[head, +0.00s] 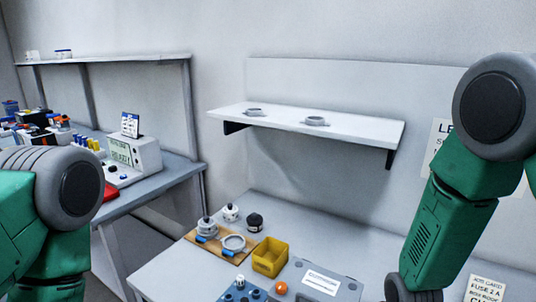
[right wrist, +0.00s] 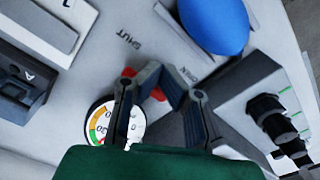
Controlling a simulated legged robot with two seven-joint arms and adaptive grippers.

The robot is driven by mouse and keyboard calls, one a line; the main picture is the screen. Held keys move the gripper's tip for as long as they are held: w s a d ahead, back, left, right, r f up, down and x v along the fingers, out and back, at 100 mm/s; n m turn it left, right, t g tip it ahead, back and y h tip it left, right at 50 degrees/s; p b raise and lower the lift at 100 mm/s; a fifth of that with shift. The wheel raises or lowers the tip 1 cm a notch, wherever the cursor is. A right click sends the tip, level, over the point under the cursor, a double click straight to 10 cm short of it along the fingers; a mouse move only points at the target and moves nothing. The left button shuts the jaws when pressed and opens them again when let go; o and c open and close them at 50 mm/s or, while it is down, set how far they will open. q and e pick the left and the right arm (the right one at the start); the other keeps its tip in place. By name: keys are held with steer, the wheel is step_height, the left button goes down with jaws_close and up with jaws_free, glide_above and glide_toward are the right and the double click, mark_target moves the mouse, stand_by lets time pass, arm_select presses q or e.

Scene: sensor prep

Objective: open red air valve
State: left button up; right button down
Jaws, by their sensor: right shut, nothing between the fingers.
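The red valve handle (right wrist: 158,95) lies on a pale panel in the right wrist view, partly hidden behind my right gripper (right wrist: 160,70). A bit of red shows left of the fingertips and another between the fingers. The fingertips are together over the handle, with nothing held; I cannot tell whether they touch it. The word SHUT (right wrist: 129,38) is printed up and left of the handle, and OPEN (right wrist: 187,74) to its right. A round gauge (right wrist: 98,119) sits beside the left finger. I cannot make out the valve in the head view. My left gripper is out of view.
In the head view, a yellow bin (head: 270,257), an orange ball (head: 281,288) and sensor parts share the table under a white shelf (head: 345,127).

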steer(key=shift+a, duration=0.4)
steer(key=shift+a+p, duration=0.2)
steer(key=shift+p, duration=0.1)
steer(key=shift+a, duration=0.4)
steer(key=shift+a, duration=0.15)
stand_by(0.4)
steer(key=shift+w+a, duration=0.15)
steer(key=shift+a, duration=0.1)
steer(key=shift+w+a, duration=0.2)
stand_by(0.3)
steer(key=shift+w+a+p, duration=0.2)
steer(key=shift+a+p, duration=0.05)
steer(key=shift+p, duration=0.05)
steer(key=shift+w+a, duration=0.15)
stand_by(0.3)
